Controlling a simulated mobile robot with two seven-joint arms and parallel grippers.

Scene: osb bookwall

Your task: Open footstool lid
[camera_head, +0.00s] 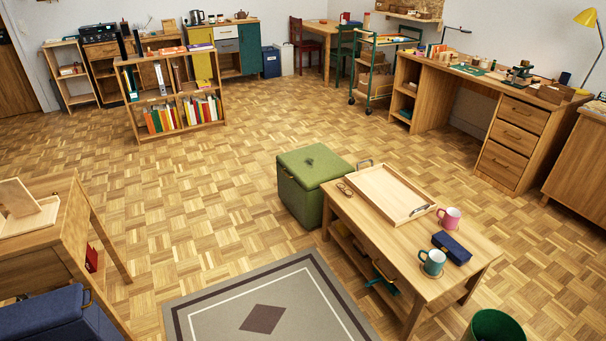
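The footstool (304,201) is a green box-shaped stool with a lid (315,165) on top. It stands on the parquet floor near the middle of the camera_head view, at the far left end of the low wooden table. The lid appears shut and flat, with a small dark mark or tab in its middle. What is inside the footstool is hidden. Neither of my grippers shows in the view.
The low table (466,246) holds a wooden tray (390,192), a pink mug (449,218), a teal mug (432,263) and a dark blue case (452,248). A grey rug (230,300) lies in front. Open parquet surrounds the footstool's left and back. A bookshelf (172,100) stands behind.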

